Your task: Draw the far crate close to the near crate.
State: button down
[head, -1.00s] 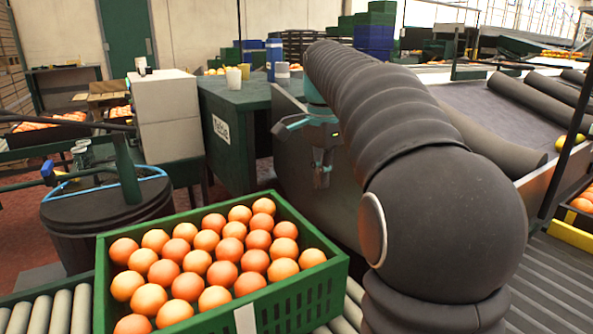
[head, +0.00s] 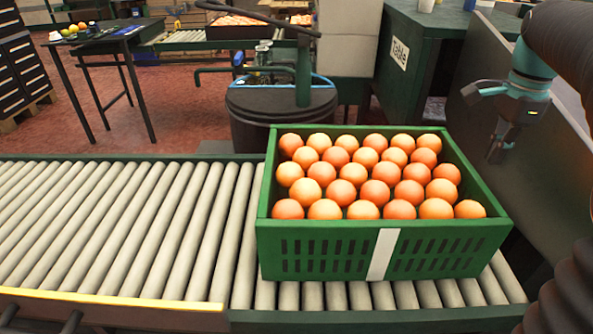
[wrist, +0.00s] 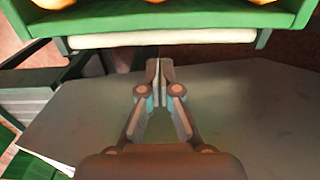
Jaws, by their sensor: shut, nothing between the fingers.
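One green crate (head: 300,250) full of oranges shows in the head view, on the roller conveyor right of centre. A white label is on its front wall. My gripper (head: 495,152) hangs to the right of the crate and apart from it, pointing down beside a dark metal panel. In the wrist view my gripper (wrist: 158,65) is shut and empty, and the green crate's wall (wrist: 180,20) crosses the top of the picture beyond the fingertips.
The roller conveyor (head: 120,220) is bare left of the crate, with a yellow strip (head: 110,299) on its front edge. A black drum (head: 270,115) stands behind it. A dark green table (head: 425,50) and the grey panel (head: 465,120) stand behind on the right.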

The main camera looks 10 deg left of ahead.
aim_at(265, 174)
jog(key=a+f, duration=0.1)
jog(key=f, duration=0.1)
jog(key=a+f+b, duration=0.1)
jog(key=f, duration=0.1)
jog(key=a+f+b, duration=0.1)
jog(key=f, duration=0.1)
jog(key=shift+s+a, duration=0.2)
jog(key=shift+s, duration=0.15)
jog(key=s+a, duration=0.2)
jog(key=a, duration=1.2)
jog(key=s+a+p, duration=0.1)
jog(key=s+a, duration=0.2)
jog(key=a, duration=1.1)
jog(key=s+a+p, duration=0.1)
jog(key=s+a, duration=0.2)
jog(key=a, duration=1)
jog(key=shift+a, duration=0.4)
jog(key=shift+s, duration=0.1)
jog(key=shift+d, duration=0.15)
jog(key=shift+w+d, duration=0.25)
jog(key=shift+d, duration=0.85)
jog(key=shift+r, duration=6)
